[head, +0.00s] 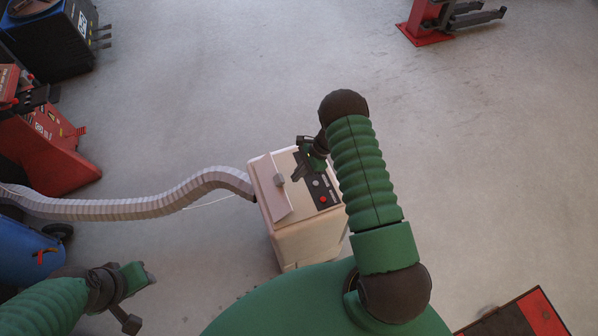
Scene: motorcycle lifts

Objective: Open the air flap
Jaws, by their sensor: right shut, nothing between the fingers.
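A beige box-shaped unit (297,240) stands on the floor in the middle of the head view. A flat beige flap (268,195) lies along the left part of its top, with a small grey knob (280,180) on its right edge. I cannot tell whether the flap is raised. My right gripper (299,172) is shut and empty, over the top of the unit just right of the knob. I cannot tell if it touches the unit. My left gripper (137,291) is at the lower left, well away from the unit; its finger opening is unclear.
A dark panel with a red button (323,199) is on the unit's top right. A ribbed pale hose (130,207) runs left from the unit. Red (45,150) and blue (30,250) equipment stands at left. A red lift base (425,35) is at upper right. Floor right is mostly clear.

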